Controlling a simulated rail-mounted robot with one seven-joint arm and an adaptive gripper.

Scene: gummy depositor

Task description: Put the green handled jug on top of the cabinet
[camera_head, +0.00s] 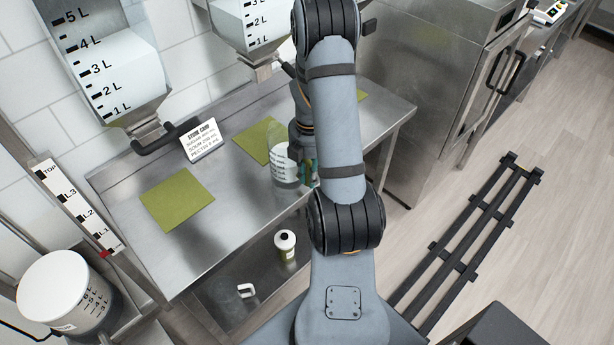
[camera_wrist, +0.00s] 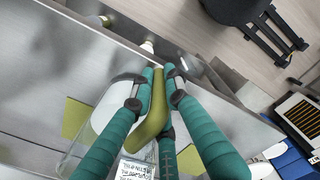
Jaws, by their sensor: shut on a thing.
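The green handled jug (camera_head: 284,168) is clear-walled with dark scale marks and pale contents. In the head view it is over the steel table, partly hidden behind my arm. My gripper (camera_wrist: 160,80) has teal fingers shut on its green handle (camera_wrist: 150,118), which shows between them in the wrist view. The jug's clear body (camera_wrist: 103,112) lies left of the fingers there. I cannot tell whether its base touches the table. A tall steel cabinet (camera_head: 432,85) stands right of the table. Its top is only partly seen at the upper edge.
The steel table (camera_head: 225,215) carries green mats (camera_head: 177,198) and a recipe card (camera_head: 200,141). Measuring hoppers (camera_head: 105,60) hang above it. A white-handled jug (camera_head: 236,292) and a bottle (camera_head: 285,246) stand on the lower shelf. A lidded bucket (camera_head: 62,290) is at left. Black rails (camera_head: 470,235) cross the floor.

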